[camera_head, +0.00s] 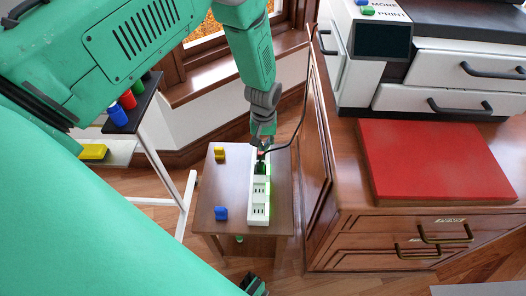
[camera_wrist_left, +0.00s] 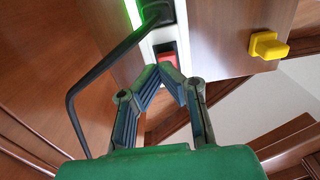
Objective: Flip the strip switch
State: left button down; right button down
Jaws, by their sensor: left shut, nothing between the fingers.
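The white power strip (camera_head: 258,205) lies lengthwise on a small brown wooden table (camera_head: 232,167), with sockets along it and a green glow on its right edge. In the left wrist view the strip (camera_wrist_left: 147,44) shows a red switch (camera_wrist_left: 167,62) just beyond my fingertips. A black plug with a cord (camera_wrist_left: 155,15) sits in the strip beside the switch. My left gripper (camera_head: 262,146) is shut and empty at the far end of the strip. Its fingertips also show in the left wrist view (camera_wrist_left: 168,72), close to the switch; contact cannot be told. My right gripper is not clearly seen.
A yellow block (camera_head: 219,153) and a blue block (camera_head: 221,213) stand on the table left of the strip. A wooden cabinet with a red board (camera_head: 430,160) and a printer (camera_head: 450,70) is on the right. A white-framed rack stands at left.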

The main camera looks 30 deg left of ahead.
aim_at(260, 153)
pick_arm(q)
jog(key=shift+a+f, duration=0.1)
jog(key=shift+a, duration=0.2)
jog(key=shift+a+f, duration=0.2)
jog(key=shift+a, duration=0.35)
jog(key=shift+d, duration=0.75)
jog(key=shift+a+f+b, duration=0.35)
jog(key=shift+a+f, duration=0.15)
jog(key=shift+a, duration=0.1)
jog(key=shift+d+f, duration=0.1)
jog(key=shift+d, duration=0.35)
jog(key=shift+a+f+b, duration=0.35)
jog(key=shift+f+b, duration=0.05)
jog(key=shift+f, duration=0.05)
pick_arm(e)
jog(key=shift+a+f, duration=0.45)
jog(key=shift+f, duration=0.2)
